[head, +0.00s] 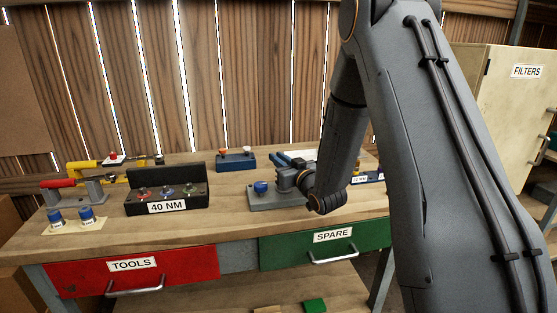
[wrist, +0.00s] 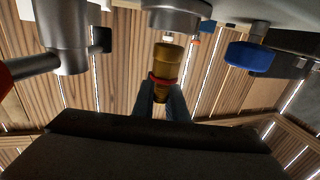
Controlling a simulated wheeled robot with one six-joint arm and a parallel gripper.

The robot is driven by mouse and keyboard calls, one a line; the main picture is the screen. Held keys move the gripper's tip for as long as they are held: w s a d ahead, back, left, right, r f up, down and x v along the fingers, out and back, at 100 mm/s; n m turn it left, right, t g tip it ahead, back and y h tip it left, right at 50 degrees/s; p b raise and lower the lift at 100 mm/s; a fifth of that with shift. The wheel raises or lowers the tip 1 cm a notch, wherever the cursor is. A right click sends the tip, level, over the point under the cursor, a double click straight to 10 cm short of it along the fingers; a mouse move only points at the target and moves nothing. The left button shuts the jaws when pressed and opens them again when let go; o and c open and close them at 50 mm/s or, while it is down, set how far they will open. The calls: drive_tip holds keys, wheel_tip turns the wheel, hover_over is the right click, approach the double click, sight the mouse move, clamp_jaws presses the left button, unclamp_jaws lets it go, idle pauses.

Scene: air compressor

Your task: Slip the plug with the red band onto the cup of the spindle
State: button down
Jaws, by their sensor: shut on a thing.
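In the wrist view, which shows the bench surface along the top, my gripper (wrist: 163,100) is shut on the brass plug with the red band (wrist: 168,62). The red band sits close to the fingertips and the brass end sticks out beyond them. A round silver metal part, which looks like the cup of the spindle (wrist: 176,14), is at the top edge, almost in line with the plug. A narrow gap shows between them, so they look apart.
A blue knob (head: 261,187) stands on the fixture plate; it shows at right in the wrist view (wrist: 250,56). A thick metal post (wrist: 62,35) is at left there.

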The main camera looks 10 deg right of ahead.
drive_tip(key=shift+f+b, duration=0.7)
drive_tip(key=shift+f, duration=0.35)
drive_tip(key=c, duration=1.7)
unclamp_jaws()
drive_tip(key=shift+o, duration=0.2)
drive_tip(key=shift+s, duration=0.1)
drive_tip(key=b+v, duration=0.1)
drive_tip(key=v, duration=0.6)
drive_tip(key=shift+s+d, duration=0.1)
drive_tip(key=shift+s, duration=0.2)
